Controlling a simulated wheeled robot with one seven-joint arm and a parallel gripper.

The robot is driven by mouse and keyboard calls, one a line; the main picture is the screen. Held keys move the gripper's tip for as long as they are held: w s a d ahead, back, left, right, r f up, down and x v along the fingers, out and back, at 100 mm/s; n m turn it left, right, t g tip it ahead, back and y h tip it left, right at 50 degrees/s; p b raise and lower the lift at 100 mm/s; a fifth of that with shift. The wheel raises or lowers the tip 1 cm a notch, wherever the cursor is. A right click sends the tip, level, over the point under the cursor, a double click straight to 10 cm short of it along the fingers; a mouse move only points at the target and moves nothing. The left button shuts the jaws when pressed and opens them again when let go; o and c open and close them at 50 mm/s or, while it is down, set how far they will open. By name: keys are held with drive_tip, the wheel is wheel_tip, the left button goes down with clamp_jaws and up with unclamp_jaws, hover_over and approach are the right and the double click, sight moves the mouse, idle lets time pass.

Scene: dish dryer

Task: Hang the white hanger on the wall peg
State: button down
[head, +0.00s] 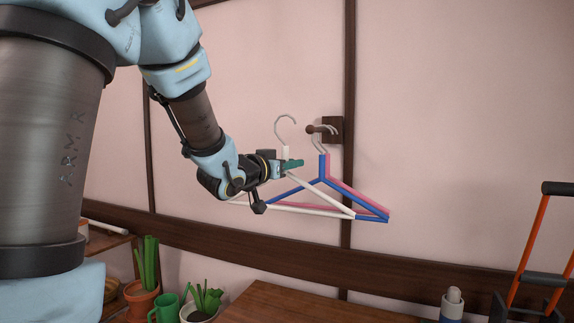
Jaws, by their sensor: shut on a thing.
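My gripper (292,163) is shut on the white hanger (318,188), near its neck below the hook. The white hanger is upright, and its metal hook (286,124) stands free to the left of the wall peg (313,129). The brown peg sticks out from a dark wooden block (333,130) on the wall post. A blue hanger (323,166) and a pink hanger (352,192) hang by their hooks from this peg. The white hanger overlaps them in the view. Its left end is partly hidden behind my arm.
A wooden table (270,303) stands below, with potted plants (202,302) and a green mug (163,308) to its left. A bottle (452,305) and an orange-and-black handled frame (533,247) stand at the right. The wall right of the hangers is clear.

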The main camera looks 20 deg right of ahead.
drive_tip(key=s+d+f+b, duration=0.2)
drive_tip(key=s+d, duration=0.3)
idle(0.8)
drive_tip(key=shift+f, duration=0.1)
drive_tip(key=c, duration=0.7)
unclamp_jaws()
